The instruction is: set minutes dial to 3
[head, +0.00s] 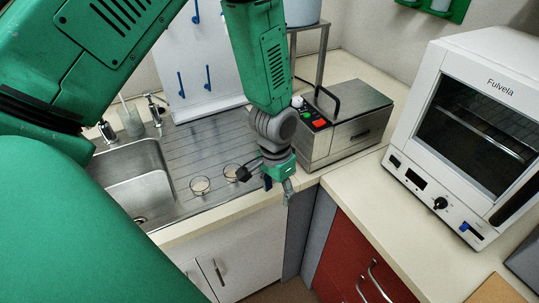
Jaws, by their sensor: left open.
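Two dials show. A black round knob (440,203) is on the front panel of the white oven (408,187) at the right. A pale knob (298,102) is on the control panel of the steel bath (345,138), near its green and red buttons. I cannot tell which one is the minutes dial, and no setting can be read. My left gripper (279,188) is open and empty. It points down near the counter's front edge, in front of the steel bath and apart from both knobs. My right gripper is not in view.
A sink (138,184) with a tap (154,108) and ridged drainer is at the left. A blue lever (471,231) is on the oven. The counter before the oven (375,205) is clear.

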